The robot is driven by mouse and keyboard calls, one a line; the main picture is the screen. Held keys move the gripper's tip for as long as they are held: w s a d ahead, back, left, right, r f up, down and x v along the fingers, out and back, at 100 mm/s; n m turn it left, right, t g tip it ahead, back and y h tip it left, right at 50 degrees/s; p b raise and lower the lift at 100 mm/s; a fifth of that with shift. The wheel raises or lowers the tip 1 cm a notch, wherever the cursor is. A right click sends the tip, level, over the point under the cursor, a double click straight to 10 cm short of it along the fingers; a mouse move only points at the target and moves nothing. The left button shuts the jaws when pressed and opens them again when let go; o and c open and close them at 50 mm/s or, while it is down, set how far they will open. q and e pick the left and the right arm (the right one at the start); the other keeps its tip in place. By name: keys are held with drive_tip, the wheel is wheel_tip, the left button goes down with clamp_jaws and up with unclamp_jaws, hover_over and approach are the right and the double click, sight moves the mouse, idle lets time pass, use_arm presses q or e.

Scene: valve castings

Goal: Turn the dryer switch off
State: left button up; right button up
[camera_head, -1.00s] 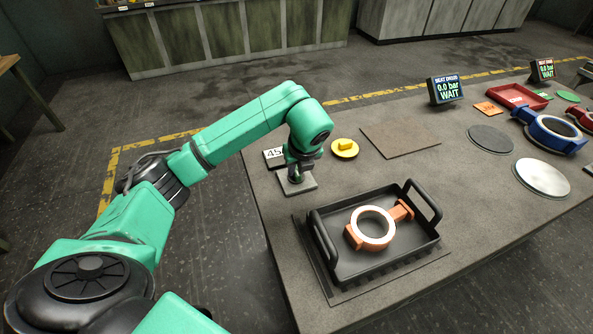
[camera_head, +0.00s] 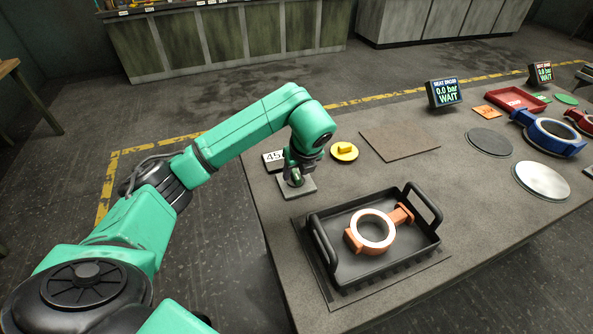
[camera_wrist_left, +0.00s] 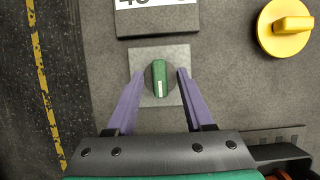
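The dryer switch is a green knob (camera_wrist_left: 159,78) with a white mark, on a grey square plate (camera_wrist_left: 140,62). In the wrist view the white mark lies at the knob's lower end, toward my gripper. My left gripper (camera_wrist_left: 157,72) has its two purple fingers apart, one on each side of the knob, with a visible gap on both sides. In the head view the left gripper (camera_head: 295,181) points down over the plate (camera_head: 308,188), and the knob is mostly hidden by it. My right gripper is not in view.
A number display (camera_head: 273,158) and a yellow knob (camera_head: 344,151) stand close to the switch. A black tray (camera_head: 330,262) holding an orange ring casting (camera_head: 354,240) lies in front. Pressure displays (camera_head: 444,92) and a blue casting (camera_head: 553,148) are farther right.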

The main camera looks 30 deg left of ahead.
sight(299, 179)
use_arm(q)
drive_tip(key=v, duration=0.4)
drive_tip(key=shift+d+r+b, duration=0.1)
drive_tip(key=shift+r+b, duration=0.25)
drive_tip(key=p+v, duration=0.3)
drive_tip(key=v, duration=0.6)
drive_tip(key=shift+s+r+p, duration=0.2)
drive_tip(key=shift+r+p, duration=0.1)
drive_tip(key=shift+r, duration=0.05)
drive_tip(key=shift+d+f, duration=0.1)
